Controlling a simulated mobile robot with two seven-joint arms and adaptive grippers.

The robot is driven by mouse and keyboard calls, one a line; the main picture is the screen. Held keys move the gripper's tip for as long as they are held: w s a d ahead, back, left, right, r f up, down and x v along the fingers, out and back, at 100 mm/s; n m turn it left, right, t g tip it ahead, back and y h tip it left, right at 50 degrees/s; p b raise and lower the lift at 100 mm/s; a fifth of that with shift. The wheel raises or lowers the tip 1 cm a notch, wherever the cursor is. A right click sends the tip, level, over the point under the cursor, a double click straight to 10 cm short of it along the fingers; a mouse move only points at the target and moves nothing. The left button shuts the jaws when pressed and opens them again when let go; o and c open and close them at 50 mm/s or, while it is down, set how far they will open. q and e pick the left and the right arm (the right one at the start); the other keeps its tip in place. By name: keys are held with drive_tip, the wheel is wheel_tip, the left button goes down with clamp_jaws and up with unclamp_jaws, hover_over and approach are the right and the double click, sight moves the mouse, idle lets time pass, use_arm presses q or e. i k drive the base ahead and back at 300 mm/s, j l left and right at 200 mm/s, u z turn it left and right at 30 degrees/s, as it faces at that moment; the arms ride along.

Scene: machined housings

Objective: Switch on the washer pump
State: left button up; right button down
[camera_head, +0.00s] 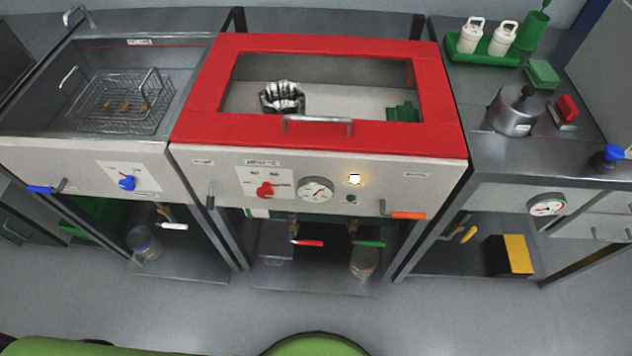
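The washer looks to be the middle station, with a red-framed lid (320,134) lying shut over its basin. A metal machined housing (283,97) and a green block (403,112) show through the lid's window. The panel labels are too small to read, so I cannot tell which control is the pump's. Neither of my grippers is in view.
A left tank holds a wire basket (122,103); its panel has a blue knob (127,183). Red (308,243) and green (370,243) valve handles sit under the washer. The right bench carries white bottles (470,36) and a metal pot (516,110). The floor in front (200,310) is mostly clear.

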sight(211, 200)
drive_tip(key=k+u, duration=0.2)
drive_tip(key=u, duration=0.75)
